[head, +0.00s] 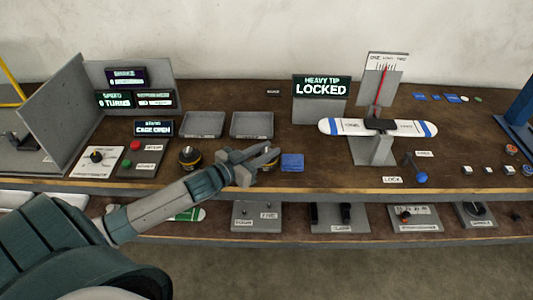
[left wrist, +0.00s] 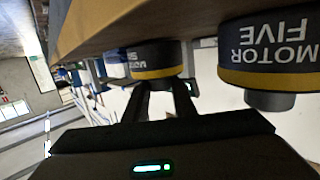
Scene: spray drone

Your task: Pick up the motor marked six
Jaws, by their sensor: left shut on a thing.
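A dark round motor with a yellow band (left wrist: 155,60) is between the fingers of my left gripper (left wrist: 165,88) in the left wrist view. Its white lettering is upside down and partly cut off; an S can be made out. My left gripper is shut on it. In the head view my left gripper (head: 268,155) is at the bench's front part, and the motor is mostly hidden behind the fingers. A second motor, reading MOTOR FIVE (left wrist: 270,55), is beside it in the wrist view; it stands left of the gripper in the head view (head: 190,157). My right gripper is not in view.
Two grey trays (head: 203,124) lie behind the motors. A blue square (head: 292,162) is just right of the gripper. A balance stand with a white propeller (head: 345,127) stands further right. Control panels with displays (head: 138,100) are at the left. A lower shelf (head: 290,230) runs below.

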